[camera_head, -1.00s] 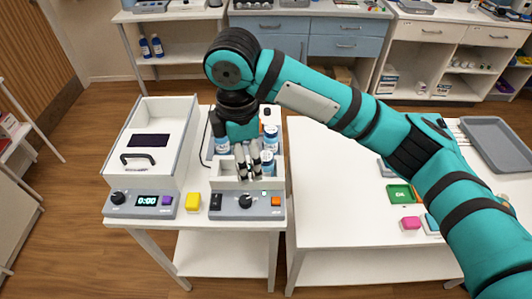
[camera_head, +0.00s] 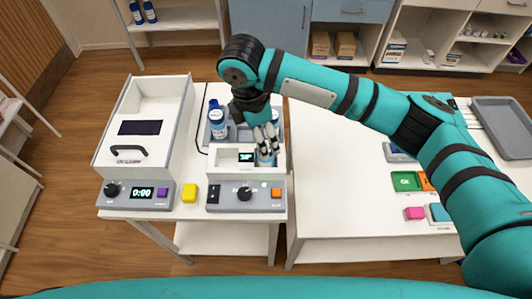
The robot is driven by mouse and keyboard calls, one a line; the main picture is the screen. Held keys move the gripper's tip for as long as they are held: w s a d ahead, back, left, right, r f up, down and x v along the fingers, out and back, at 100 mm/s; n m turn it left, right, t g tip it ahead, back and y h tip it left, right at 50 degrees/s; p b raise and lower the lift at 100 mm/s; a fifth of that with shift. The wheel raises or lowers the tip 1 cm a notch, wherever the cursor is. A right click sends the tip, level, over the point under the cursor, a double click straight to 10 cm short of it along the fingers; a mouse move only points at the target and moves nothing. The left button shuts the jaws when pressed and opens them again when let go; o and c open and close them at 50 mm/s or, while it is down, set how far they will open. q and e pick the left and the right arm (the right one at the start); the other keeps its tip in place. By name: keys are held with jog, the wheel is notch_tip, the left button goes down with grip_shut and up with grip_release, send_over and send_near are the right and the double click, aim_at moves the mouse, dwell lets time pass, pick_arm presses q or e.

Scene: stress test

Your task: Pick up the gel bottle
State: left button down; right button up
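My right gripper (camera_head: 267,146) points down over the right part of a white and grey bench device (camera_head: 230,171). A second bottle (camera_head: 218,125), white-labelled with a blue cap, stands upright at the back left of the device. A third bottle behind the gripper is mostly hidden. No label is readable, so I cannot tell which is the gel bottle. My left gripper is out of view.
A white box-like device (camera_head: 150,120) with a black handle stands left, with a yellow block (camera_head: 189,193) near its front. The white table (camera_head: 330,190) on the right has clear room beside green and pink items. A grey tray (camera_head: 503,128) lies far right.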

jog(key=shift+f, duration=0.25)
jog(key=shift+s+d+f, duration=0.1)
jog(key=shift+f, duration=0.1)
jog(key=f, duration=0.1)
jog(key=f+p, duration=0.1)
jog(key=f, duration=0.1)
jog(key=f+p, duration=0.1)
jog(key=shift+d+f, duration=0.2)
jog(key=shift+d, duration=0.15)
jog(key=shift+f, duration=0.2)
jog(key=shift+w, duration=0.2)
jog(key=c, duration=0.8)
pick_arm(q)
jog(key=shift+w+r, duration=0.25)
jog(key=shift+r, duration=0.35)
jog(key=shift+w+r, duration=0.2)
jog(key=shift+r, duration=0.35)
pick_arm(e)
jog(key=c, duration=0.5)
